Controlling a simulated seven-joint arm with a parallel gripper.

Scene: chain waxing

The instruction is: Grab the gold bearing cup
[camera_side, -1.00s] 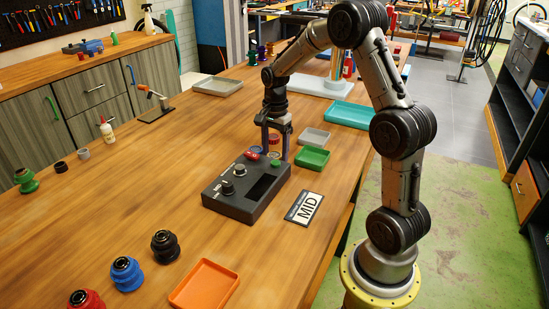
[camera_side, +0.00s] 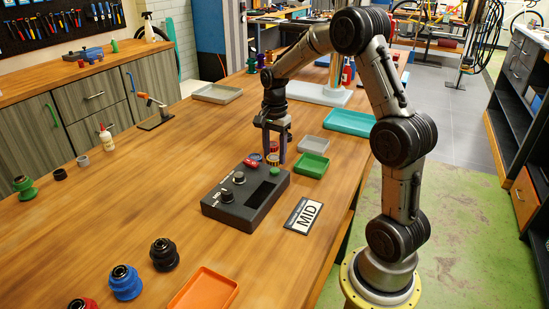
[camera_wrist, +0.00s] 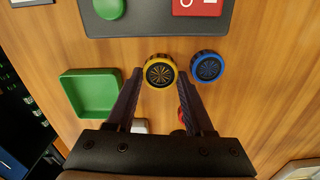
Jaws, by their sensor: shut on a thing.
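The gold bearing cup (camera_wrist: 160,71), a round ribbed ring with a dark spoked centre, sits between my fingertips in the wrist view. My gripper (camera_wrist: 159,82) is shut on it, one finger on each side. In the side view my gripper (camera_side: 275,157) points down just behind the dark control box, with the gold cup (camera_side: 272,159) low between its fingers. I cannot tell whether the cup is clear of the table. A blue cup (camera_wrist: 207,67) stands close to the right of the gold one. A red cup (camera_wrist: 181,114) is partly hidden by the right finger.
The control box (camera_side: 245,200) with knobs, a green button and a red switch lies just in front. A green tray (camera_side: 311,165) and a grey tray (camera_side: 313,144) are to the right. A teal tray (camera_side: 350,122) is farther back.

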